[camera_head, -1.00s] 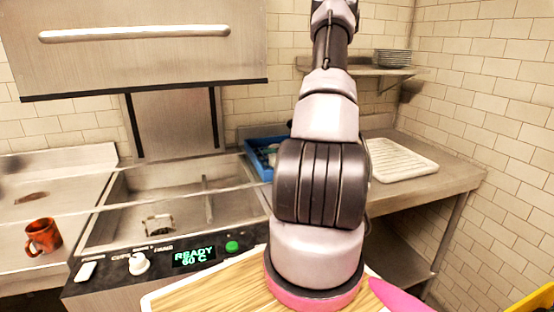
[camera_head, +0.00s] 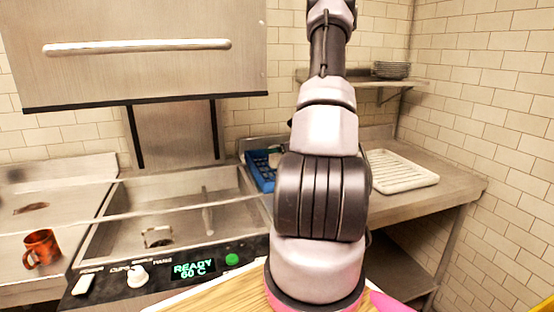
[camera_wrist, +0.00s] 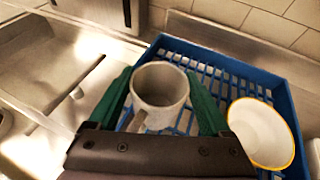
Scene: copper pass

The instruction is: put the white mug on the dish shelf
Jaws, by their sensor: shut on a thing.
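The white mug (camera_wrist: 160,86) shows in the wrist view between the two green fingers of my gripper (camera_wrist: 164,92), which is shut on it. The mug is upright with its open mouth toward the camera and its handle toward the palm. It is over the blue rack; I cannot tell whether it touches the rack floor.
The blue rack (camera_wrist: 215,55) holds a white bowl with a yellow rim (camera_wrist: 262,132) right of the mug; the rack also shows in the head view (camera_head: 262,172). A white drying mat (camera_head: 403,172) lies on the right counter. An orange mug (camera_head: 41,249) stands at left. The washer hood (camera_head: 140,50) is raised.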

